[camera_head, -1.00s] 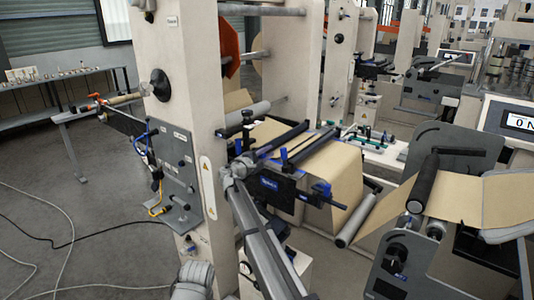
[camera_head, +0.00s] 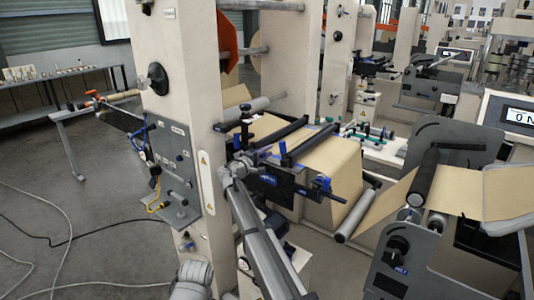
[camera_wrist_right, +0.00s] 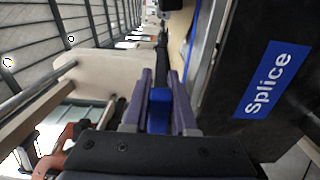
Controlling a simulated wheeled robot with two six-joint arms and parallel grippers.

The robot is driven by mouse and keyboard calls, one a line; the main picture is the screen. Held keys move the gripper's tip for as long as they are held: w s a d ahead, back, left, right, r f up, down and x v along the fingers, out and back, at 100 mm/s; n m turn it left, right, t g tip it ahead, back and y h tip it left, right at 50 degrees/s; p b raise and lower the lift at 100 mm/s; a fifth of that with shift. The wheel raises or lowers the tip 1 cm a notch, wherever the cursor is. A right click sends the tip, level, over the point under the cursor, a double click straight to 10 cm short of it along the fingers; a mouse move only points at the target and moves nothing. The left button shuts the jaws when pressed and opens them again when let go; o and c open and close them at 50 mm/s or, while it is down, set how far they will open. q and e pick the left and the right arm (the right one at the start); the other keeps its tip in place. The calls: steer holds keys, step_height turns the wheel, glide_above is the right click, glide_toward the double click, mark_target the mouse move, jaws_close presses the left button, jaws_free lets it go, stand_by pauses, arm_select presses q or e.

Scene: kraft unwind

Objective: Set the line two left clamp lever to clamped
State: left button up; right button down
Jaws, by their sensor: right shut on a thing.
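My right gripper (camera_head: 256,157) is at the left end of the black splice unit (camera_head: 292,188), beside the cream machine post. In the right wrist view its two purple-grey fingers (camera_wrist_right: 160,108) are shut on a blue lever (camera_wrist_right: 158,113), one finger on each side. The black plate with the blue "Splice" label (camera_wrist_right: 264,78) is just right of the fingers. In the head view the lever is mostly hidden by the gripper, and its exact angle cannot be told. My left gripper is not in view.
A cream post (camera_head: 188,95) with a grey control panel (camera_head: 172,160) stands left of my right arm. Brown paper web (camera_head: 335,165) hangs behind the splice unit. A blue-tipped black bar (camera_head: 318,187) sticks out at its right end. Cables lie on the left floor.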

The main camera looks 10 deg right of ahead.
mark_target(261, 157)
steer(key=shift+s+f, duration=0.1)
steer(key=shift+s, duration=0.05)
steer(key=c, duration=0.7)
jaws_free()
steer(key=v, duration=0.7)
steer(key=shift+s+a, duration=0.2)
steer(key=shift+a, duration=0.15)
